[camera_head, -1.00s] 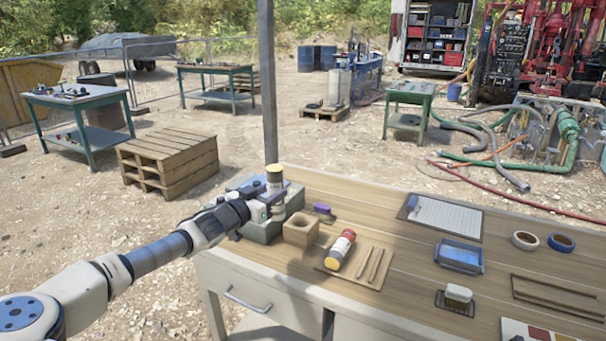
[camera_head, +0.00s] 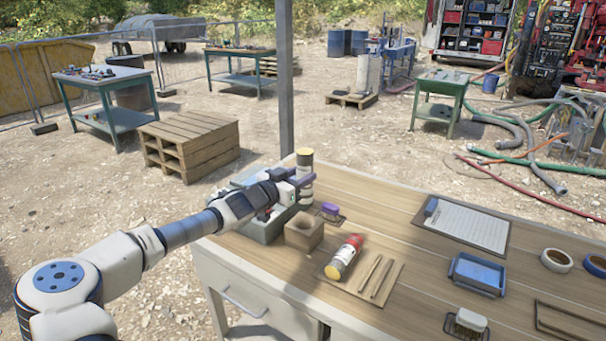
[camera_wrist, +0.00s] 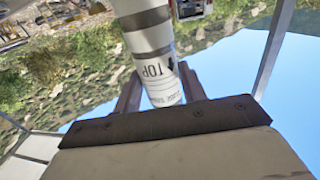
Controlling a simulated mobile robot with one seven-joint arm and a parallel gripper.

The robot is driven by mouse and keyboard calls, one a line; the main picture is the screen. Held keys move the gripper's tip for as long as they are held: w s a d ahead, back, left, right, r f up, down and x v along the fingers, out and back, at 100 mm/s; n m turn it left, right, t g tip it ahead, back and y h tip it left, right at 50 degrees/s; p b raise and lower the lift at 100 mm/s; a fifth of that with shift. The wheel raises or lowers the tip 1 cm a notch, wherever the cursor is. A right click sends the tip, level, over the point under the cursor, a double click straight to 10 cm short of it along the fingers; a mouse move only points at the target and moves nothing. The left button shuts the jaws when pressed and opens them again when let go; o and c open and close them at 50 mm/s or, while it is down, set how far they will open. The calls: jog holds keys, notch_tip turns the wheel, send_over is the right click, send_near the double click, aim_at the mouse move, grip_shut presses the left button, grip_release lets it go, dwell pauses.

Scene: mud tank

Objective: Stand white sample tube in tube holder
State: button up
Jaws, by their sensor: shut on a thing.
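The white sample tube (camera_head: 306,188) has dark bands and a yellow end at its top. My gripper (camera_head: 298,179) is shut on it and holds it nearly upright above the back left of the table. In the wrist view the tube (camera_wrist: 150,40) sits between the fingers, with printed "TOP" lettering showing. The tube holder (camera_head: 304,236), a tan block with a round hole in its top, stands on the table just below and in front of the tube. The hole looks empty. The tube's lower end is apart from the holder.
A grey bin (camera_head: 262,234) lies under my wrist, left of the holder. A purple-topped brush (camera_head: 330,210) is right of the holder. A red and white tube (camera_head: 344,257) lies on a board in front. A clipboard (camera_head: 466,222) and blue tray (camera_head: 477,272) are farther right.

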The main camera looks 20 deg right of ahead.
jog(key=shift+f, duration=2.85)
notch_tip(320, 180, down, 6)
jog(key=b, duration=0.7)
jog(key=shift+b, duration=0.3)
jog(key=o, duration=1.4)
jog(key=shift+f, duration=0.1)
jog(key=b+v, duration=0.3)
jog(key=v, duration=1)
jog(key=shift+s+a+b, duration=0.2)
jog(key=shift+a+b, duration=0.15)
jog(key=shift+b, duration=0.05)
